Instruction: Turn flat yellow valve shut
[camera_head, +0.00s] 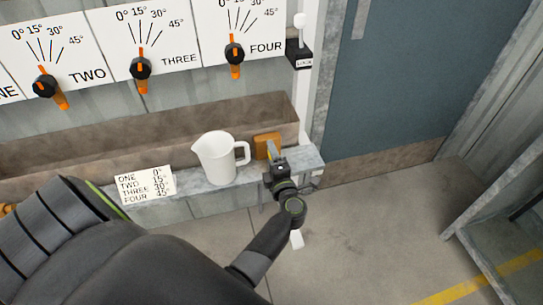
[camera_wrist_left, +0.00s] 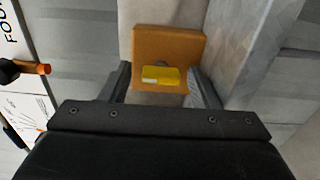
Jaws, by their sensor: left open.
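The flat yellow valve (camera_wrist_left: 161,76) is a short yellow bar on an orange-brown block (camera_wrist_left: 168,45) in the left wrist view. The bar lies crosswise in that picture. In the head view the block (camera_head: 266,143) sits at the right end of the grey ledge, and part of the yellow valve (camera_head: 271,149) shows beside my gripper. My left gripper (camera_head: 276,163) is open, in front of the block. In the wrist view its two fingers (camera_wrist_left: 160,72) stand either side of the yellow bar, with visible gaps to it. My right gripper is not in view.
A white jug (camera_head: 218,158) stands on the ledge just left of the block. A paper card (camera_head: 145,185) lists angles. Dial panels with orange-and-black knobs (camera_head: 140,67) and a lock switch (camera_head: 299,50) are above. Open floor (camera_head: 370,230) lies to the right.

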